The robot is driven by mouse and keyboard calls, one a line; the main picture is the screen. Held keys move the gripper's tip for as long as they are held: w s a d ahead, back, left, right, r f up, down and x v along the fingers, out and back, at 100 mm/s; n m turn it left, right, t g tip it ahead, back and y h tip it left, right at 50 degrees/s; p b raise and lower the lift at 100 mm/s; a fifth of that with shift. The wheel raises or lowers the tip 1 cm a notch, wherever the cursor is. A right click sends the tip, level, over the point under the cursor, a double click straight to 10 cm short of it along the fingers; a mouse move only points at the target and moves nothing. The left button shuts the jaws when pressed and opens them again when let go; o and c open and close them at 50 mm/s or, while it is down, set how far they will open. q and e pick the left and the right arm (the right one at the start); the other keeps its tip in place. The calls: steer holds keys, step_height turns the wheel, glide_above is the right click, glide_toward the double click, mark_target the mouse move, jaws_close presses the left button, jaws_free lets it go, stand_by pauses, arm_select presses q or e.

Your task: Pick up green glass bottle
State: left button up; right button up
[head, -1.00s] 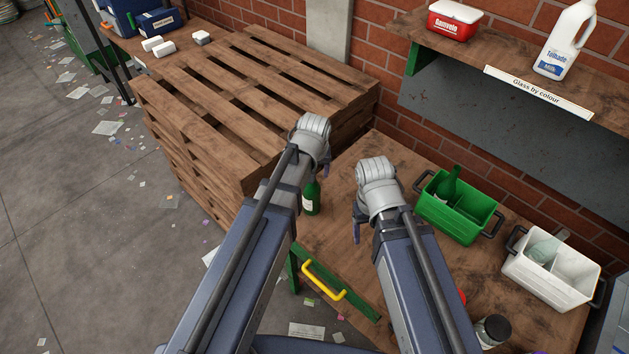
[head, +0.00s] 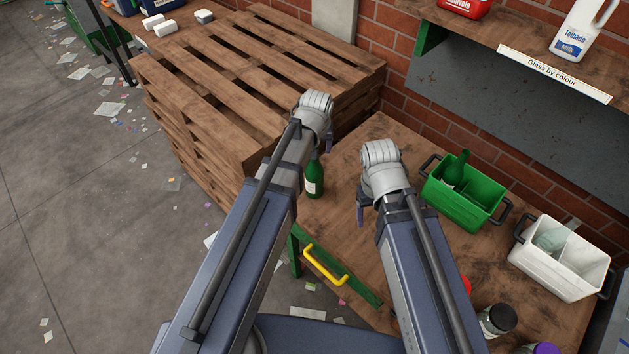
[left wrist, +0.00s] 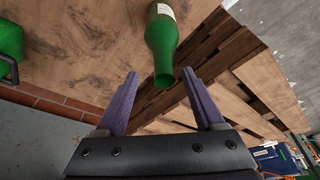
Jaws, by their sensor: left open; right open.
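A green glass bottle (head: 315,182) with a pale label stands on the wooden table, partly hidden behind my left arm in the head view. In the left wrist view the bottle (left wrist: 162,40) has its mouth toward my left gripper. My left gripper (left wrist: 162,84) is open, with the bottle's mouth showing in the gap between its purple fingertips; I cannot tell how far off it is. My right gripper (head: 361,210) is open and empty above the table, right of the bottle.
A green crate (head: 481,212) holding another green bottle (head: 456,168) and a white crate (head: 577,279) holding a clear item stand at right. Stacked pallets (head: 180,128) stand close at left. A dark-lidded jar (head: 499,320) is near the front. A shelf labelled "Glass by colour" (head: 552,74) overhangs the back.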

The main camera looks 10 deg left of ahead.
mark_target(314, 172)
arm_select(q)
steer(key=b+x, duration=0.4)
steer(key=x, duration=0.1)
steer(key=shift+s+a, duration=0.1)
steer(key=shift+a, duration=0.1)
steer(key=shift+c, duration=0.6)
steer(key=shift+s, duration=0.1)
jaws_close()
stand_by(0.5)
